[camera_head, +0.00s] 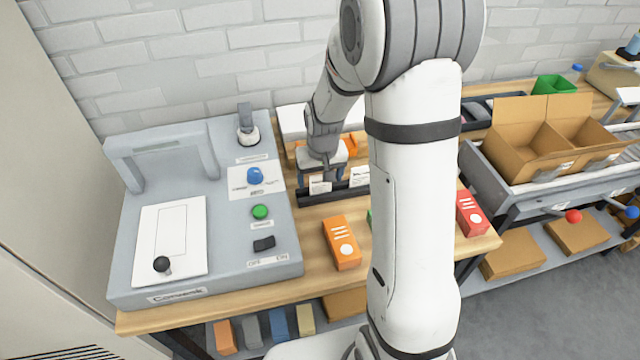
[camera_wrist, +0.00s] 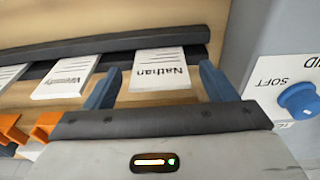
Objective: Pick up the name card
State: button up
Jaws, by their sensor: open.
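A white name card reading "Nathan" (camera_wrist: 162,72) stands in a black slotted rail (camera_wrist: 222,37) in the wrist view. The print appears upside down. A second white card (camera_wrist: 68,80), its name too small to read surely, stands to its left in the same rail. In the head view both cards, one near the gripper (camera_head: 320,187) and one to its right (camera_head: 359,177), show on the rail (camera_head: 338,196). My gripper (camera_wrist: 158,76) is open, its blue fingers on either side of the "Nathan" card. Contact cannot be told. In the head view my gripper (camera_head: 321,178) hangs over the rail.
A grey control machine (camera_head: 205,255) with knobs stands close on the left. An orange box (camera_head: 341,243) lies in front of the rail and a red box (camera_head: 471,213) farther right. Orange items (camera_wrist: 14,130) sit near the gripper's left. My arm hides the bench's middle.

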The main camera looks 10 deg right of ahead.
jog(key=shift+w+f, duration=0.1)
jog(key=shift+f, duration=0.65)
jog(key=shift+c, duration=0.4)
